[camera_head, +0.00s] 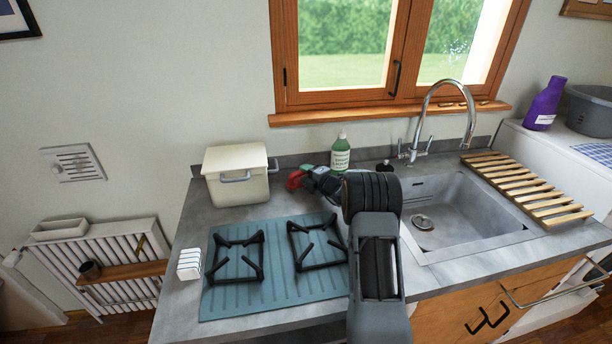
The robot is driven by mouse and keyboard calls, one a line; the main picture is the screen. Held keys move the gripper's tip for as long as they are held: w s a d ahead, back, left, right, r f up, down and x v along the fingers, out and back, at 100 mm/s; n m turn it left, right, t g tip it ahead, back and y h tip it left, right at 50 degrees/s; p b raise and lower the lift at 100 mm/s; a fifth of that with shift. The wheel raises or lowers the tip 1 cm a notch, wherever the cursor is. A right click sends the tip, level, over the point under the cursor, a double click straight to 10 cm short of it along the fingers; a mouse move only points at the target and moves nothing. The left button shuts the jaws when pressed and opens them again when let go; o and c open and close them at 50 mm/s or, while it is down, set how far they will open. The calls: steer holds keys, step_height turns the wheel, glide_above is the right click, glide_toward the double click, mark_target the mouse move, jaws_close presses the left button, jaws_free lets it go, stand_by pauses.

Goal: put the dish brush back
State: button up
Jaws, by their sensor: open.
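I cannot make out a dish brush for certain in the head view; my arm hides part of the counter behind it. My gripper (297,179), with red at its tip, is over the back of the counter (215,228), between the cream lidded bin and the green bottle. It is open, and I see nothing held in it. A small dark item (384,166) stands at the back of the counter, left of the tap; I cannot tell what it is.
The cream bin (235,176) and green bottle (340,153) stand close to my gripper. The hob (275,265), a white slotted block (189,264), sink (455,205), tap (471,115) and slatted wooden rack (525,187) surround my arm.

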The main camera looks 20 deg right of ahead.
steer(key=shift+r, duration=0.2)
steer(key=b+v, duration=0.1)
steer(key=v, duration=1)
steer(key=shift+s+d, duration=0.1)
steer(key=shift+s, duration=0.1)
steer(key=s+a+r+n+g+y, duration=0.2)
steer(key=s+a+n+g, duration=0.35)
steer(key=a+n, duration=0.55)
steer(key=s+a+r+n+g+y, duration=0.1)
steer(key=s+a+r+n+g, duration=0.25)
steer(key=s+a+n, duration=0.65)
steer(key=s+n+g+h, duration=0.1)
steer(key=s+n+h, duration=0.3)
steer(key=n, duration=1)
steer(key=s+d+n+g+h, duration=0.1)
steer(key=s+n+h, duration=0.3)
steer(key=s+n, duration=0.5)
steer(key=shift+s+f+n+g+h, duration=0.25)
steer(key=shift+n+g+h, duration=0.25)
steer(key=shift+n, duration=2.6)
